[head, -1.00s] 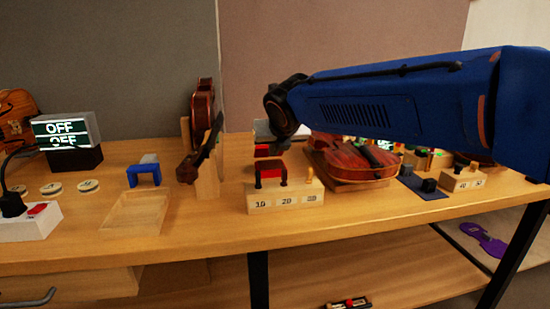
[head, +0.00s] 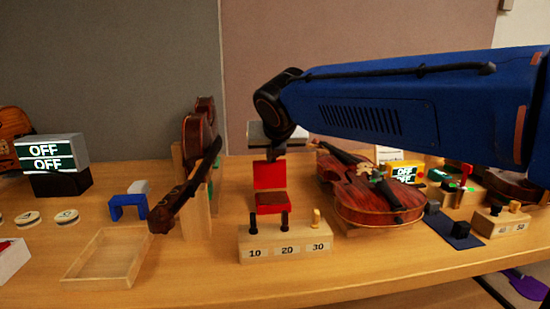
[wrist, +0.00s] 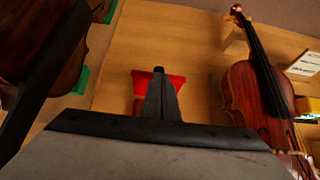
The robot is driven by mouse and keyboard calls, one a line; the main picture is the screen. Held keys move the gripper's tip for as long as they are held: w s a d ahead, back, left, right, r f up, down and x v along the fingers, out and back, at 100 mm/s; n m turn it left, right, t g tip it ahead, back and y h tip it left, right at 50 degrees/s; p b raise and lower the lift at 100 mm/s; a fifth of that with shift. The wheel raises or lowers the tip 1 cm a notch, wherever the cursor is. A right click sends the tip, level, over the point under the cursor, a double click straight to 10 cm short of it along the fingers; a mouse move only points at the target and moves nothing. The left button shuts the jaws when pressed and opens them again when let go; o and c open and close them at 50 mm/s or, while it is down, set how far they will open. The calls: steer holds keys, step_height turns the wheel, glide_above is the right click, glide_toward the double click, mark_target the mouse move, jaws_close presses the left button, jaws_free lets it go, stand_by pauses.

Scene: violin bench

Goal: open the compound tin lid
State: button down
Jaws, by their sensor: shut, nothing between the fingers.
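The red compound tin (head: 272,203) stands on the bench behind a pale peg block. Its red lid (head: 269,175) appears raised, standing steeply up from the back of the tin. My gripper (head: 273,154) is at the top edge of the lid, pointing down; whether it touches the lid I cannot tell. In the wrist view my gripper (wrist: 161,72) is shut, with its dark fingers together in front of red parts of the tin (wrist: 140,82). The fingers hide the middle of it.
The numbered peg block (head: 285,243) stands in front of the tin. A violin (head: 378,198) lies close on the right, and another stands in a wooden holder (head: 195,195) on the left. An empty wooden tray (head: 107,257) is at the front left.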

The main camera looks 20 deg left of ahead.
steer(key=shift+w+a, duration=0.15)
steer(key=shift+w, duration=0.1)
stand_by(0.3)
steer(key=shift+r, duration=0.15)
